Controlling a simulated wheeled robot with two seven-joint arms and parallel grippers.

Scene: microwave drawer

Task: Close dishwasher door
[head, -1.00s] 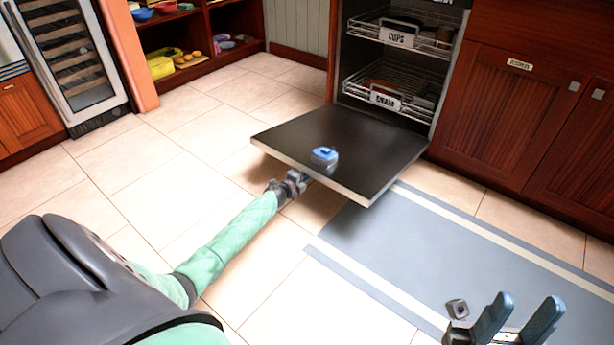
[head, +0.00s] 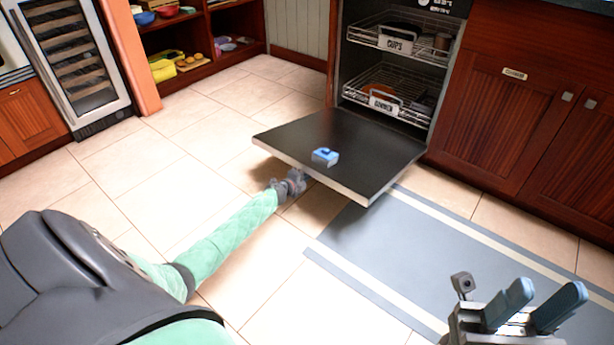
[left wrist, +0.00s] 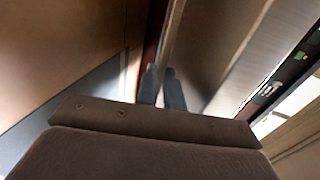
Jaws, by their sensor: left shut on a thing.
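The dishwasher door (head: 340,155) is folded down, a dark inner panel with a pale front edge, tilted and above the floor. My left gripper (head: 322,160) is at its front edge. A blue fingertip lies over the top of the panel and the other finger is hidden underneath. In the left wrist view, its two dark fingers (left wrist: 161,87) are close together beside a panel edge, shut on the door. My right gripper (head: 535,305) is at the lower right, its blue fingers apart and empty, away from the door.
Inside the dishwasher are an upper rack (head: 400,42) labelled cups and a lower rack (head: 385,100). Wooden cabinets (head: 510,110) stand right of it. A grey mat (head: 450,245) lies in front. Tiled floor (head: 180,135) is clear at the left.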

